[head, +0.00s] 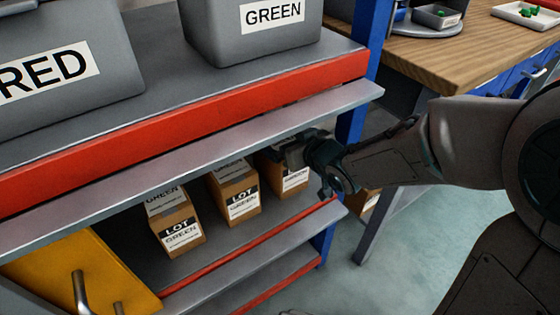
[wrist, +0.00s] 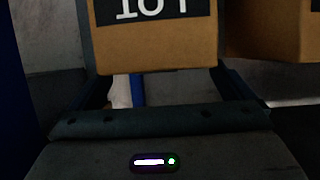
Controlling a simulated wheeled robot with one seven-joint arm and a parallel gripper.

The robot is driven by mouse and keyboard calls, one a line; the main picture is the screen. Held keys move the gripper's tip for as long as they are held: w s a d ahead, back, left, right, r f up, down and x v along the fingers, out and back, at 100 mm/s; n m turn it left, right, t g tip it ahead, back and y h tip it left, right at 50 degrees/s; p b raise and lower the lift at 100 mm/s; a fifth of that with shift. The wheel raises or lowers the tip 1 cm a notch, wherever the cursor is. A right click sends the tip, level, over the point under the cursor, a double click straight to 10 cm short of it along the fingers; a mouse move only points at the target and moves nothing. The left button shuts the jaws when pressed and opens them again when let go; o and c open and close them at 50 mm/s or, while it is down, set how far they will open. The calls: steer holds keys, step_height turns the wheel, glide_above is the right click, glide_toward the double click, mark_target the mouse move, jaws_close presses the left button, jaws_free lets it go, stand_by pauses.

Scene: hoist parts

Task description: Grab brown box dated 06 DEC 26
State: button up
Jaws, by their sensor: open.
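Three brown boxes with white and black labels stand in a row on the shelf below the red-edged one in the head view: a left box (head: 180,243), a middle box (head: 243,210) and a right box (head: 291,183). "LOT" and "GREEN" show on the left and middle ones; no date is legible. My gripper (head: 308,155) is at the right box and covers part of it. In the wrist view, a brown box (wrist: 157,50) with part of "LOT" fills the space between my open fingers. Contact cannot be told. A second brown box (wrist: 275,30) is to its right.
A shelf lip (head: 200,160) overhangs the boxes closely. A blue post (head: 352,120) stands by my gripper. Grey bins marked RED (head: 60,60) and GREEN (head: 250,30) sit above. Another brown box (head: 366,203) shows low behind the post. The floor (head: 430,240) at right is clear.

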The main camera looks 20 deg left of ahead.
steer(key=shift+b+x, duration=0.65)
steer(key=shift+x, duration=0.95)
steer(key=shift+d, duration=0.1)
steer(key=c, duration=1.9)
steer(key=shift+r, duration=0.1)
steer(key=shift+c, duration=0.3)
steer(key=shift+r, duration=0.1)
